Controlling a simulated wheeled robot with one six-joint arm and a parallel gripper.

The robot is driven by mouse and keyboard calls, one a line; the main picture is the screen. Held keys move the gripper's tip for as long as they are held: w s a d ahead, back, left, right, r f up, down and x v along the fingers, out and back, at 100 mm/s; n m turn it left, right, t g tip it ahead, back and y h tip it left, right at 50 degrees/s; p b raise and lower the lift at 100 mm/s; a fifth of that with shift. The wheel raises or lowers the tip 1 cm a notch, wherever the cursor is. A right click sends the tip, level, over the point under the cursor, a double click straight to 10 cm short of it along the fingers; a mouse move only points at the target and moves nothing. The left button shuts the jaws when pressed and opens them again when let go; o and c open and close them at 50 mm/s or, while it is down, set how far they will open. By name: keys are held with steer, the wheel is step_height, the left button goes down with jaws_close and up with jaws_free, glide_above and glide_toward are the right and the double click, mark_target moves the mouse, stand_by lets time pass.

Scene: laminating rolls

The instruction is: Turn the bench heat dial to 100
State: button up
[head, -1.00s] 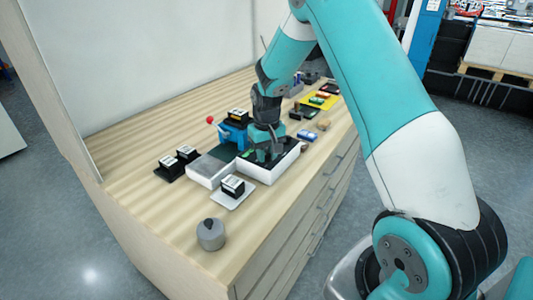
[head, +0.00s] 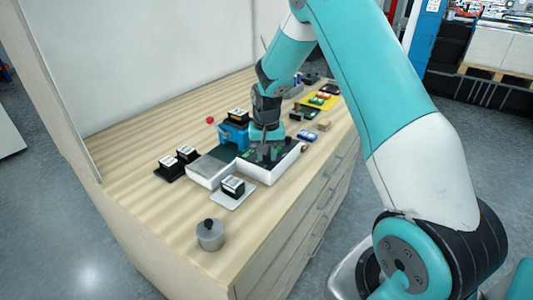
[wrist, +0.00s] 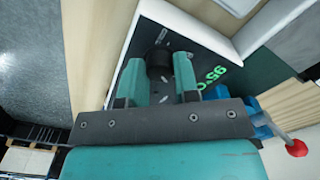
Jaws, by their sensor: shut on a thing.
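The heat unit is a white box with a dark top (head: 268,175) on the bench; its panel also shows in the wrist view (wrist: 205,50). A black round dial knob (wrist: 158,60) stands on the panel, with small pale marks around it. My gripper (wrist: 157,72) has its two teal fingers on either side of the knob and is shut on it. Beside the knob, green digits (wrist: 210,76) on the panel seem to read 95, partly hidden by a finger. In the head view, my gripper (head: 267,152) points down onto the box and hides the knob.
A blue device with a red-ball lever (head: 233,132) stands behind the box. A grey plate (head: 209,171) adjoins it on the left. Several small items lie along the far bench.

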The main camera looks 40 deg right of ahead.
mark_target(267, 155)
steer(key=shift+r, duration=0.1)
steer(key=o, duration=0.9)
step_height(267, 155, up, 17)
steer(key=shift+r+b, duration=0.2)
steer(key=shift+b, duration=1)
